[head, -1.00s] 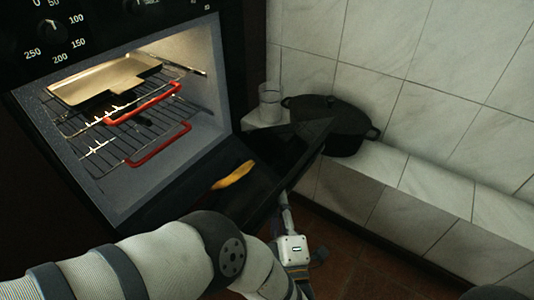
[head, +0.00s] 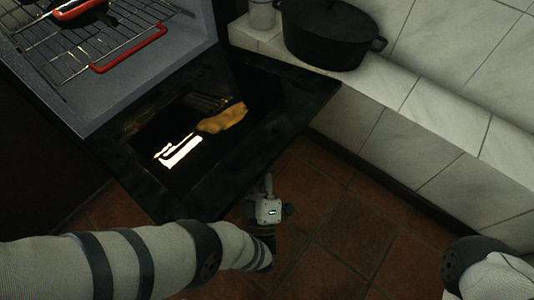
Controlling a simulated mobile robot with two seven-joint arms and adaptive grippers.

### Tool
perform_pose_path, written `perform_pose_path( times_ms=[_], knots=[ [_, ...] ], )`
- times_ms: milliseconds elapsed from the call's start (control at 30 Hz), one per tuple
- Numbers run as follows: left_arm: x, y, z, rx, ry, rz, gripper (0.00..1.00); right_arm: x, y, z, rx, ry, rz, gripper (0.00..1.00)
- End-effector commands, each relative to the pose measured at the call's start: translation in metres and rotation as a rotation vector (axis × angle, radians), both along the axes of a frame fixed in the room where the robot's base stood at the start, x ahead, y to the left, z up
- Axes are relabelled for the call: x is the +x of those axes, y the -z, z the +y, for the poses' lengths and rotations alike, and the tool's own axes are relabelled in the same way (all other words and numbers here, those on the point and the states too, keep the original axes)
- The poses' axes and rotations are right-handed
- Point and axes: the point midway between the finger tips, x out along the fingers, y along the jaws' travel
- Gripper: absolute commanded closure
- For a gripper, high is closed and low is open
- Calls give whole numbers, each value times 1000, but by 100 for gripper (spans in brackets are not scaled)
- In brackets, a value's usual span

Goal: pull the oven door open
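The black oven door (head: 125,170) is swung down from the oven and lies nearly flat, its inner glass facing up. A bright patch and a yellow-brown patch (head: 223,118) show on the glass; I cannot tell whether the latter is a reflection. My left gripper (head: 267,180) is at the door's outer edge, pointing toward it. Its fingers are small and dark here, so I cannot tell whether they touch the door or are closed. The door handle is hidden. My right arm shows at the lower right, but its gripper is out of view.
The lit oven cavity holds wire racks (head: 100,40) with red-edged parts. A black lidded pot (head: 330,35) and a glass (head: 262,14) stand on the tiled ledge (head: 405,95) at right. Bare floor (head: 330,225) lies in front of the door.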

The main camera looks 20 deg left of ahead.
Motion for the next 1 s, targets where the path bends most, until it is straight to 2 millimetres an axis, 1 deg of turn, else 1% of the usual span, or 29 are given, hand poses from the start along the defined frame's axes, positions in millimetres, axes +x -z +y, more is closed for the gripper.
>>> perform_pose_path(
  times_ms=[67,500,533,567,600,633,1000],
  knots=[
    [-3,3,0,4,-1,-4,100,0,2,0,1,-1,4,60],
    [-3,3,-2,7,4,-8,100,-1,2,0,1,-1,4,60],
    [-3,3,-2,7,5,-7,86,-1,2,0,1,-1,4,60],
    [-3,3,-3,7,5,-7,79,-1,2,0,1,-1,4,60],
    [-3,3,-3,7,5,-7,70,-1,2,0,1,-1,4,60],
    [-3,3,-3,7,5,-9,67,-1,2,0,1,-1,4,60],
    [-1,2,-1,7,3,-10,67,0,2,0,1,-1,4,60]
  ],
)
